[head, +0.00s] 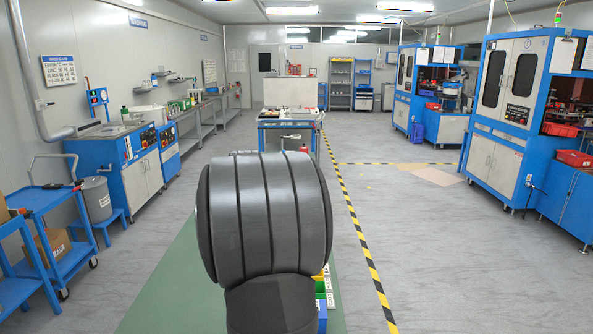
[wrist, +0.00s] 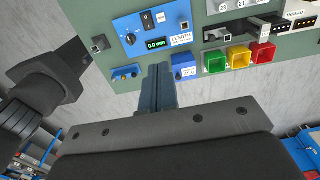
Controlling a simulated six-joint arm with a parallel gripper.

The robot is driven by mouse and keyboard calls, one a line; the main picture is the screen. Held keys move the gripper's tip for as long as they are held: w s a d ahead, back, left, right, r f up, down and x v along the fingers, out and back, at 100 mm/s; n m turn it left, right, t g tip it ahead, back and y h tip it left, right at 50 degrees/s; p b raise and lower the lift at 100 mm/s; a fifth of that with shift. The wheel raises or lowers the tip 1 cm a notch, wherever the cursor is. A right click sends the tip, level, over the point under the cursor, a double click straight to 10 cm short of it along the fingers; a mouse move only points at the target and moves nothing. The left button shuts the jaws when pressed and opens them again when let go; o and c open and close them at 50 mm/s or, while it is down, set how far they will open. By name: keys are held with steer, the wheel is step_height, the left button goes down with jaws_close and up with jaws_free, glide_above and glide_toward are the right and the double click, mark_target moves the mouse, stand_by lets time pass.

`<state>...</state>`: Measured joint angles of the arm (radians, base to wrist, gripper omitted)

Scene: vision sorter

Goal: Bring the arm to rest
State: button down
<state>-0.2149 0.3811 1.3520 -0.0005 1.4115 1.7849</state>
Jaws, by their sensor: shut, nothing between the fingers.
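My gripper (wrist: 158,72) shows in the wrist view with its two dark fingers together and nothing between them. The fingers point toward a blue length gauge (wrist: 150,28) with a lit display; I cannot tell how far apart they are. In the head view my own dark arm link fills the middle and hides my gripper and most of the work area.
Green (wrist: 215,61), yellow (wrist: 239,57) and red (wrist: 262,53) bins stand in a row beside a blue bin (wrist: 184,72). A blue workbench (head: 287,124) stands beyond my arm. Blue carts (head: 52,215) are at left, machines (head: 510,95) at right. Open floor (head: 430,250) lies right of the striped line.

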steer(key=shift+f, duration=1.75)
